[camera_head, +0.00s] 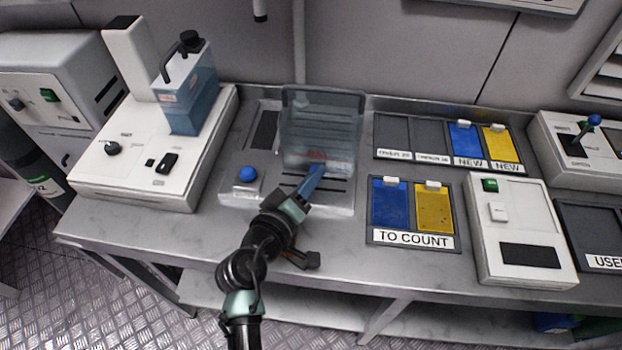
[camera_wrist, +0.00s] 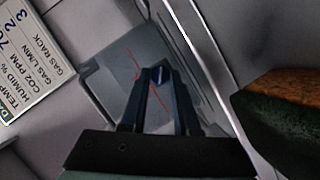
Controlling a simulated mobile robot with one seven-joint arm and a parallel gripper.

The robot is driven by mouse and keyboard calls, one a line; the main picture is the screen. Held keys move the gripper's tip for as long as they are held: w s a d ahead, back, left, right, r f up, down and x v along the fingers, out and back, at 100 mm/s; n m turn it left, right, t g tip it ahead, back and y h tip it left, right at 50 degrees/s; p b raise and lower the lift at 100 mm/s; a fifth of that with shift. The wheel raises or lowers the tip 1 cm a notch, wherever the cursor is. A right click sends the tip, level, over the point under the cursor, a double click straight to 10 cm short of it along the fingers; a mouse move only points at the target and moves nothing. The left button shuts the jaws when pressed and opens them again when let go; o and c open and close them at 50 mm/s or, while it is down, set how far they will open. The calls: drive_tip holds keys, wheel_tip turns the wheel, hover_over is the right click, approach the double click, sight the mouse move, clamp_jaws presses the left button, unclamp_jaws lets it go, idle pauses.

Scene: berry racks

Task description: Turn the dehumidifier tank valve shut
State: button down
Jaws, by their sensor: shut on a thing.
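My gripper (camera_head: 314,180) reaches over the clear-lidded box (camera_head: 338,197) in the middle of the bench. Its dark blue fingers point down at the box's red-marked part. In the wrist view, my gripper (camera_wrist: 158,80) is shut on a small dark blue piece (camera_wrist: 160,74) at the fingertips. The piece is mostly hidden, and I cannot tell whether it is a valve. A grey panel with thin red lines (camera_wrist: 120,85) lies behind it. At left, a tank of blue liquid (camera_head: 190,95) with a black cap stands on a white unit (camera_head: 135,185). I cannot make out a labelled valve.
A blue button (camera_head: 248,174) sits left of the fingers. The "TO COUNT" tray (camera_head: 368,234) and a white device (camera_head: 525,220) are at right. The "NEW" bins (camera_head: 468,148) stand behind. In the wrist view, a brown and green object (camera_wrist: 285,110) is at right.

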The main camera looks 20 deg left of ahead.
drive_tip(key=c, duration=0.6)
unclamp_jaws()
drive_tip(key=shift+c, duration=0.2)
drive_tip(key=v, duration=1.3)
